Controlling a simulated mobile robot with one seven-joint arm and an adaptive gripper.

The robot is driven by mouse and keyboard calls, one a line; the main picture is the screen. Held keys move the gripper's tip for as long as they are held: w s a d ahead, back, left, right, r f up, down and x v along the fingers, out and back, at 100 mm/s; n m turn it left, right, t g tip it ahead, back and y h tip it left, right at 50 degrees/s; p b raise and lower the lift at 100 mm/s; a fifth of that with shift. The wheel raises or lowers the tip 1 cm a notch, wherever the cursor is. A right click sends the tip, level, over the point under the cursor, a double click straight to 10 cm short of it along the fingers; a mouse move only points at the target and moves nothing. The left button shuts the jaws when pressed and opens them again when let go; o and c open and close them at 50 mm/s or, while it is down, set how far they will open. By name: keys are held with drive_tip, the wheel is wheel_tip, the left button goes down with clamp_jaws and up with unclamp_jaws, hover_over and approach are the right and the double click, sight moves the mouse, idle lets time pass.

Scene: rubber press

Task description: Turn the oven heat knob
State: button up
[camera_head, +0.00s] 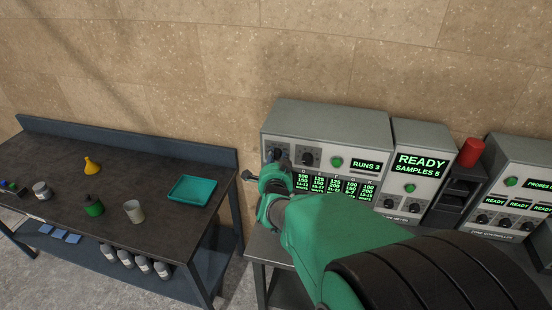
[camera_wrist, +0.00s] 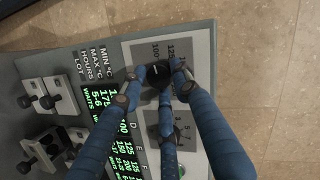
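A second knob (camera_head: 308,158) sits just right of the heat knob, then a green button (camera_head: 337,162). Lever clamps (camera_wrist: 40,94) stick out below the display. A meter (camera_head: 421,160) and a red cylinder (camera_head: 471,152) are to the right. A workbench (camera_head: 60,165) with a teal tray (camera_head: 192,189) is left.

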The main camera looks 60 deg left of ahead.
drive_tip(key=c, duration=0.4)
drive_tip(key=m+b, duration=0.1)
drive_tip(key=b, duration=0.6)
drive_tip(key=shift+f+m+y+b, duration=0.15)
drive_tip(key=shift+m+y+b, duration=0.2)
drive_tip(key=shift+m+y, duration=0.05)
drive_tip(key=shift+b, duration=0.6)
drive_tip(key=m+y+b, duration=0.1)
drive_tip(key=m+b, duration=0.3)
drive_tip(key=b, duration=0.6)
drive_tip(key=shift+w, duration=0.1)
drive_tip(key=m+y+b, duration=0.1)
drive_tip(key=m+b, duration=0.1)
drive_tip(key=m, duration=0.1)
drive_tip(key=shift+f, duration=0.1)
drive_tip(key=m+t, duration=0.1)
drive_tip(key=m, duration=0.2)
drive_tip(key=m+t+y, duration=0.1)
drive_tip(key=m, duration=0.2)
